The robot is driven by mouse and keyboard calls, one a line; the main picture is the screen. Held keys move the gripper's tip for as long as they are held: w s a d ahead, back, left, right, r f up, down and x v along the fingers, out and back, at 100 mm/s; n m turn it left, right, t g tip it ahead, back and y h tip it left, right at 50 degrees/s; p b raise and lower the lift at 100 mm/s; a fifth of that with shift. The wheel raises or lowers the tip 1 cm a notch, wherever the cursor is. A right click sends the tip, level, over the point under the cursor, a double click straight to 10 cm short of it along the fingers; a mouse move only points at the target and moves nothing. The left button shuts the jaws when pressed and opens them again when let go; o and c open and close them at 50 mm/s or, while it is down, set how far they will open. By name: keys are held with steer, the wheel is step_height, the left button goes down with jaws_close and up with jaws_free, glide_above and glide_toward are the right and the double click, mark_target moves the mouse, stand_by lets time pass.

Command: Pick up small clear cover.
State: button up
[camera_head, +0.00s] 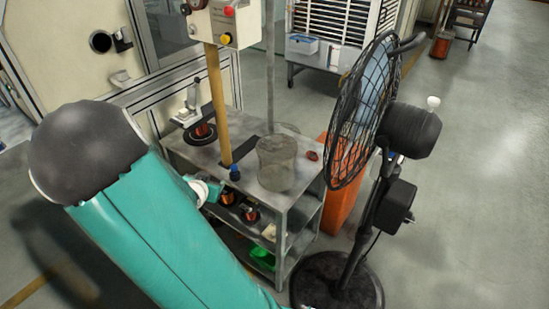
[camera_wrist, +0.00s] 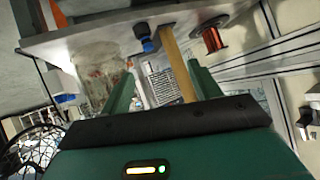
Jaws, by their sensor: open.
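The clear cover (camera_head: 277,163) is a translucent, greyish cylinder standing upright on the top shelf of a metal cart (camera_head: 215,155). In the wrist view the clear cover (camera_wrist: 97,72) shows at the left, beyond and outside the left finger. My gripper (camera_wrist: 164,84) is open, with its two green fingers apart and nothing clearly held between them. In the head view my gripper (camera_head: 214,190) is partly hidden behind my arm, at the cart's near edge, left of and below the cover.
A wooden post (camera_head: 217,105) rises by the cart, with a blue knob (camera_head: 235,173) near its foot. A copper coil (camera_head: 201,132) stands at the back left. A black fan (camera_head: 365,110) and an orange bin (camera_head: 343,190) stand at the right. Lower shelves hold parts.

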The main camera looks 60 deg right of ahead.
steer(key=s+d+m+g+h, duration=0.2)
steer(key=s+d+g+h, duration=0.15)
steer(key=s+d, duration=0.3)
steer(key=g+h, duration=0.2)
steer(key=h, duration=0.2)
glide_toward(274, 142)
steer(key=shift+m, duration=0.3)
steer(key=d, duration=0.4)
steer(key=s+d, duration=0.1)
steer(key=d, duration=0.1)
steer(key=shift+d, duration=0.25)
steer(key=shift+w+d, duration=0.1)
steer(key=shift+d, duration=2.65)
steer(key=shift+r, duration=0.1)
jaws_close()
